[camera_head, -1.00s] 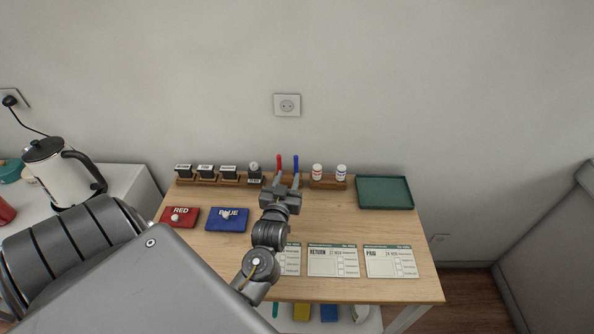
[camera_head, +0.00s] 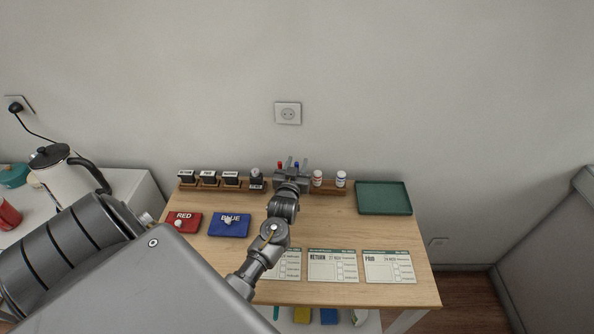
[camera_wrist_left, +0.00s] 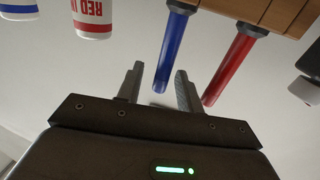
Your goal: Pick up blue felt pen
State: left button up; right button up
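The blue felt pen (camera_head: 297,164) stands upright in the wooden rack at the back of the table. In the left wrist view the blue pen (camera_wrist_left: 174,45) appears with its end in the gap between my fingers. My left gripper (camera_head: 296,163) is at the pens, and in the left wrist view the gripper (camera_wrist_left: 159,70) is open with nothing clamped. I cannot tell how deep the pen sits between the fingers. The red pen (camera_wrist_left: 231,68) is just beside the right-hand finger in that view. My right gripper is not in view.
Two white ink bottles (camera_head: 317,178) (camera_head: 341,179) stand right of the pens. Several stamps (camera_head: 231,178) stand to the left. A green tray (camera_head: 384,212) lies at the right; red (camera_head: 187,225) and blue (camera_head: 240,230) ink pads lie at the left. Paper forms (camera_head: 333,279) lie in front.

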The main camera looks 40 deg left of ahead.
pick_arm(q)
grip_shut()
dwell(0.4)
